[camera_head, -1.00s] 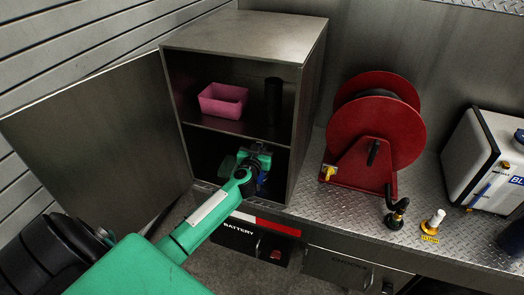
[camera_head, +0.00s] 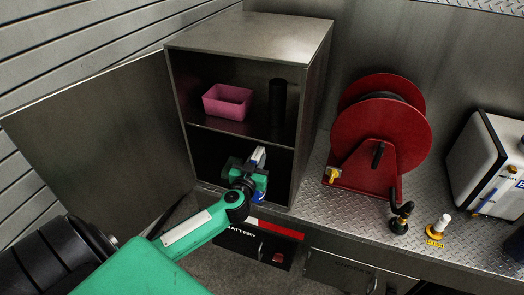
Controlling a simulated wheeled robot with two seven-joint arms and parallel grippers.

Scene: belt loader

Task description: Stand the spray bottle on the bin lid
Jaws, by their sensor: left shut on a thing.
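My left gripper (camera_head: 247,167) reaches into the lower compartment of the open metal cabinet. It is shut on a blue and white thing, which appears to be the spray bottle (camera_head: 258,156). A white and blue part shows above the jaws and a blue part shows below them. The gripper hides the rest, and I cannot tell whether it touches the compartment floor. I cannot make out a bin lid in this view. My right gripper is not in view.
The cabinet (camera_head: 250,38) has its door (camera_head: 95,150) swung open to the left. Its upper shelf holds a pink bin (camera_head: 228,102) and a dark cylinder (camera_head: 277,102). A red hose reel (camera_head: 365,145) stands right of it on the tread-plate bench (camera_head: 325,200). Drawers lie below.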

